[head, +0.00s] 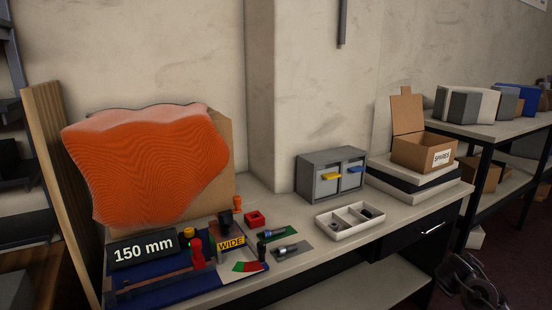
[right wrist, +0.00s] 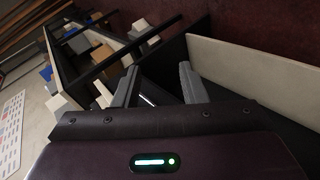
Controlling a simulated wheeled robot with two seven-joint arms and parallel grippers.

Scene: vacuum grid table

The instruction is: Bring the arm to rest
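My right gripper (right wrist: 158,80) shows in the right wrist view with its two grey fingers spread apart and nothing between them. Beyond the fingers are dark furniture parts and the dark red floor, and the fingers touch nothing that I can see. In the head view, a dark part of my right arm (head: 475,285) is at the lower right corner, off the front right of the table (head: 395,215). My left arm and left gripper are in neither view.
The table holds a blue mat (head: 180,292) with tools, an orange cloth-like sheet (head: 150,165), a grey drawer unit (head: 312,185), a white divided tray (head: 345,232) and a SPARES box (head: 415,152). A shelf (head: 485,131) with boxes stands at the right. Open floor lies near my right arm.

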